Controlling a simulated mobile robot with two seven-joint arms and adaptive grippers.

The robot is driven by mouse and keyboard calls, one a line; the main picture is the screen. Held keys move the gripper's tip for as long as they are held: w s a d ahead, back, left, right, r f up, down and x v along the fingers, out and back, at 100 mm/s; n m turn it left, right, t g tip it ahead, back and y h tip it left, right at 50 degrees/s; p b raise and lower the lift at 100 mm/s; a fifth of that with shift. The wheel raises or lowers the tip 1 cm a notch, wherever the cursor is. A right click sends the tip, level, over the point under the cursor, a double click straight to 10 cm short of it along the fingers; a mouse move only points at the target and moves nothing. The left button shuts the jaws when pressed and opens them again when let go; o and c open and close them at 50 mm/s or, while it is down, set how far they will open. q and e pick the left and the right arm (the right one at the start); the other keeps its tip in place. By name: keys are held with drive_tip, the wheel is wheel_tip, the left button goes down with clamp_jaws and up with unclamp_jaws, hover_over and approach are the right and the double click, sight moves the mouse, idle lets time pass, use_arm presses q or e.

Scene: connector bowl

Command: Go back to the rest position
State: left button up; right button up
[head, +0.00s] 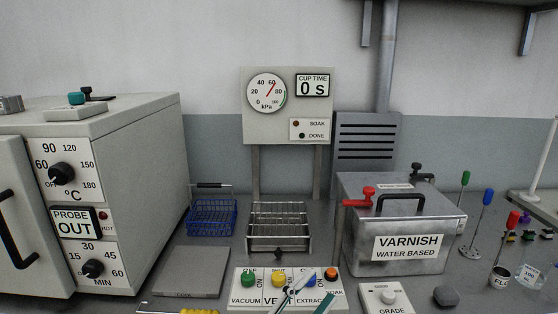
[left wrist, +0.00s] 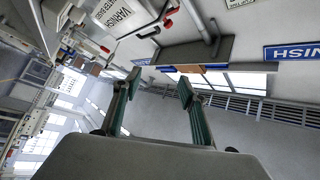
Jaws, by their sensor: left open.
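My left gripper (head: 296,291) shows at the bottom middle of the head view, in front of the control panel (head: 240,299) with its coloured buttons, and hides part of its lettering. In the left wrist view my left gripper (left wrist: 160,87) has its two teal-padded fingers spread apart, with nothing between them. Past the fingers that view shows a plain grey surface and a dark grille. My right gripper is not in view.
A heater cabinet (head: 140,158) stands at left. A varnish tank (head: 357,250) stands right of a wire rack (head: 277,208) and a blue basket (head: 212,218). A flat grey plate (head: 191,271) lies in front of the basket. Small parts and coloured-top tools crowd the right.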

use_arm(q)
drive_tip(key=s+a+f+n+y, duration=0.2)
drive_tip(key=a+f+n+y, duration=0.3)
drive_tip(key=f, duration=0.4)
drive_tip(key=s+a+f+n+g+y, duration=0.1)
drive_tip(key=s+a+f+n+y, duration=0.25)
drive_tip(key=a+f, duration=0.5)
drive_tip(key=s+a+f+n+y, duration=0.25)
drive_tip(key=a+f+n, duration=0.3)
drive_tip(key=f, duration=0.35)
drive_tip(key=s+a+f+n+g+y, duration=0.2)
drive_tip(key=s+a+f+g, duration=0.1)
drive_tip(key=s+a+f, duration=0.5)
drive_tip(key=shift+s+f+g+y, duration=0.3)
drive_tip(key=shift+f+y, duration=0.1)
drive_tip(key=shift+f, duration=0.2)
